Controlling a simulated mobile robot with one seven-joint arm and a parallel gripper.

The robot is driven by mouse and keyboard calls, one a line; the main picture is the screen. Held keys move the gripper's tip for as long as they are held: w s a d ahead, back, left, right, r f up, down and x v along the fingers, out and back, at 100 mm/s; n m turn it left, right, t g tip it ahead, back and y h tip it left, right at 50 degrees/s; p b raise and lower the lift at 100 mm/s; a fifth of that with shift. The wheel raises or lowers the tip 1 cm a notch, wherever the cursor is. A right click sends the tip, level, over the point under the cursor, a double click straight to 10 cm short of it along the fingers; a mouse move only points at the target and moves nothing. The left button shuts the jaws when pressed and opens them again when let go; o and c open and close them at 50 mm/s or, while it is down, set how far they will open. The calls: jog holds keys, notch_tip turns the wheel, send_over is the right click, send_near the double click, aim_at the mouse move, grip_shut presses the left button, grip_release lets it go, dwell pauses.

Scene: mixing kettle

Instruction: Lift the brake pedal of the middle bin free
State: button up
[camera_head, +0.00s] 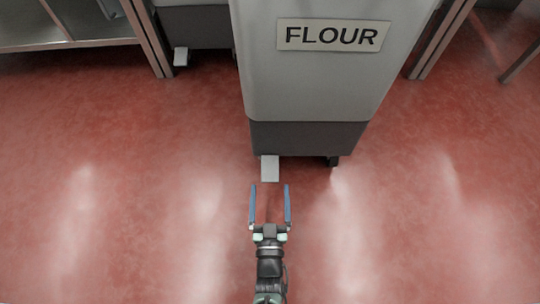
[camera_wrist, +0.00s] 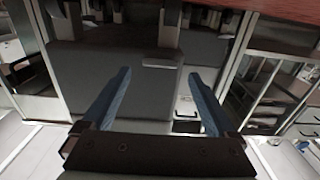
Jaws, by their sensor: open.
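The grey bin labelled FLOUR (camera_head: 300,85) stands in the middle of the head view on a dark base. Its light grey brake pedal (camera_head: 270,168) sticks out low at the front, left of the base's centre. My gripper (camera_head: 270,187) is open and empty, with its two blue fingers pointing at the pedal. The fingertips are just short of the pedal, one on each side of its line. In the wrist view, the pedal seems to be the pale strip (camera_wrist: 160,63) between and beyond the fingertips (camera_wrist: 159,75). Exact height and contact cannot be told.
A second bin (camera_head: 197,28) with its own pale pedal (camera_head: 181,57) stands back left. Metal frame legs (camera_head: 148,40) stand on the left, and others (camera_head: 440,40) on the right. A dark caster (camera_head: 333,161) sits right of the pedal. The red floor (camera_head: 120,200) around is clear.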

aim_at(270, 176)
jog(key=w+b, duration=0.2)
jog(key=w, duration=0.2)
jog(key=shift+w+f+b, duration=0.15)
jog(key=shift+w+b, duration=0.05)
jog(key=shift+b, duration=0.15)
jog(key=shift+s+r+p, duration=0.15)
jog(key=shift+r+p, duration=0.05)
jog(key=shift+p, duration=0.1)
jog(key=shift+w+b, duration=0.55)
jog(key=shift+w, duration=0.2)
